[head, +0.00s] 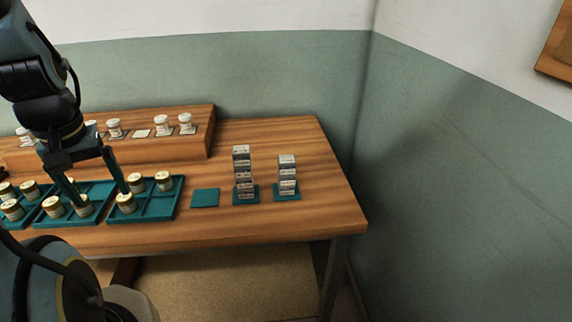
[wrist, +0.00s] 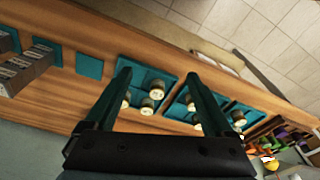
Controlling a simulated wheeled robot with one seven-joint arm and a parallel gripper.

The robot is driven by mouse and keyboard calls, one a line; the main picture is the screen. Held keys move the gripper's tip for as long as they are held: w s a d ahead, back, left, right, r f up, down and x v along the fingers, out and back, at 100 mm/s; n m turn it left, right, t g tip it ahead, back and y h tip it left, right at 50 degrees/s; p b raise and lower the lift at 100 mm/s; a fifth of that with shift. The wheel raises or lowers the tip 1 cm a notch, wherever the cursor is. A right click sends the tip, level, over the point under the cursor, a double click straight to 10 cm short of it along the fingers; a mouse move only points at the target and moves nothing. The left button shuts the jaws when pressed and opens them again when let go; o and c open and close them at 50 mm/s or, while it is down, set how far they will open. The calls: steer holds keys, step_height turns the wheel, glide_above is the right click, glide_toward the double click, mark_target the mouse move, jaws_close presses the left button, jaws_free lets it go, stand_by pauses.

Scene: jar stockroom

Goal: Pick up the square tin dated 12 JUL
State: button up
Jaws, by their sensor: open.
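Two stacks of square tins stand on teal mats at the right part of the table: a taller left stack (head: 243,172) and a shorter right stack (head: 287,174). The tins have pale and dark bands. Their dates are too small to read, so I cannot tell which is dated 12 JUL. A stack also shows at the left edge of the wrist view (wrist: 24,72). My gripper (head: 98,196) is open and empty, pointing down over the jar trays, well left of the stacks. In the wrist view its fingers (wrist: 157,78) are spread apart.
Teal divided trays (head: 158,212) hold several round, pale-lidded jars (head: 164,181). An empty teal mat (head: 205,197) lies between trays and stacks. A raised wooden shelf (head: 180,143) at the back carries white-lidded jars (head: 185,123). Bare table lies right of the stacks; walls stand behind and right.

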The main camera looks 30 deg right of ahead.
steer(key=d+m+b, duration=0.1)
steer(key=d+b, duration=0.1)
steer(key=d, duration=0.7)
steer(key=d+m+t+b, duration=0.1)
steer(key=d+b, duration=0.1)
steer(key=d, duration=0.8)
steer(key=w+d+r+m+b, duration=0.1)
steer(key=d, duration=0.9)
steer(key=shift+d+t+h+b, duration=0.1)
steer(key=shift+t+h+b, duration=0.3)
steer(key=b, duration=0.1)
glide_toward(287, 159)
steer(key=shift+m+t+h, duration=0.3)
steer(key=shift+m+h, duration=0.1)
steer(key=shift+a+p+x, duration=0.15)
steer(key=shift+p+x, duration=0.6)
steer(key=shift+x, duration=1.8)
steer(key=shift+a+p+x, duration=0.15)
steer(key=shift+p+x, duration=0.55)
steer(key=shift+x, duration=1.85)
steer(key=shift+s+f, duration=0.15)
steer(key=shift+s, duration=0.05)
steer(key=shift+c, duration=0.2)
jaws_close()
